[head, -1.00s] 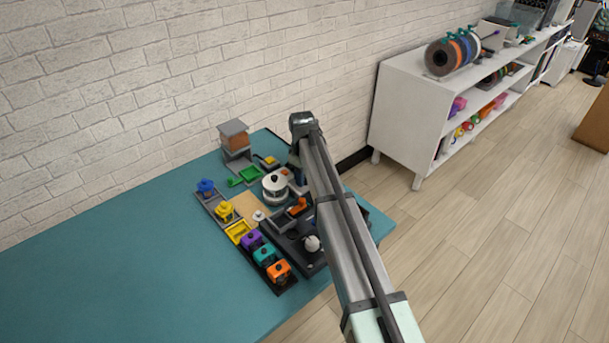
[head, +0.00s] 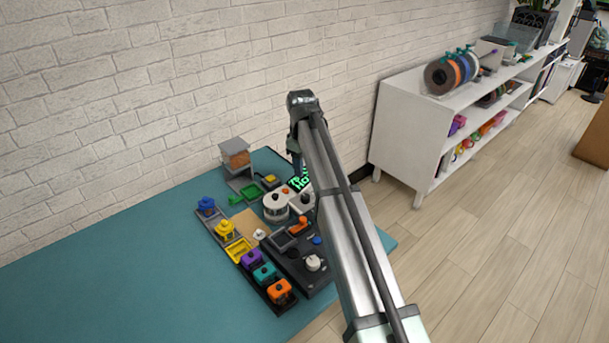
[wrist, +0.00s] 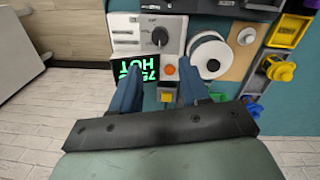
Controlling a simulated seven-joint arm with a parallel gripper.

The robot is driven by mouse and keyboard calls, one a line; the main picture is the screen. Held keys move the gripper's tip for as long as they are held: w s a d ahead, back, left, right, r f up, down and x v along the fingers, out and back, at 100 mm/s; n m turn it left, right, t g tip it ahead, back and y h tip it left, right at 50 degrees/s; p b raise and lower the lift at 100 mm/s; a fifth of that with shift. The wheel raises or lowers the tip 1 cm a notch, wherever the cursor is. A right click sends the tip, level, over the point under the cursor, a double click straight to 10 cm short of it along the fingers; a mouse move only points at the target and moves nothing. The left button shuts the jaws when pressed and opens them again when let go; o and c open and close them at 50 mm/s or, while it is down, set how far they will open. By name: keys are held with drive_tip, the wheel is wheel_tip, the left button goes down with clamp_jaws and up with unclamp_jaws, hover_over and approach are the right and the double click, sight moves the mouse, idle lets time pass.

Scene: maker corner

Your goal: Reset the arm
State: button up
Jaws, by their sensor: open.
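My gripper (wrist: 160,67) is open, with two blue fingers apart and nothing held between them in the wrist view. It hangs above the back part of the workstation, over the area of a control panel (wrist: 146,38) with a black knob and a black display (wrist: 136,72) reading green "75 HOT". In the head view the gripper (head: 296,166) is a small dark blue shape under the arm's far end, and its fingertips are hard to make out. The display also shows there (head: 299,183), just below the gripper.
The teal table (head: 120,270) is bare at the left. Around the panel stand a white round pot (head: 276,207), a black base unit (head: 300,255), a green tray (head: 252,192), a yellow tray (head: 238,250) and several coloured lidded pieces. A brick wall is behind; a white shelf (head: 405,125) stands right.

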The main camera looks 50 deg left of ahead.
drive_tip(key=shift+r, duration=0.7)
drive_tip(key=shift+d, duration=0.1)
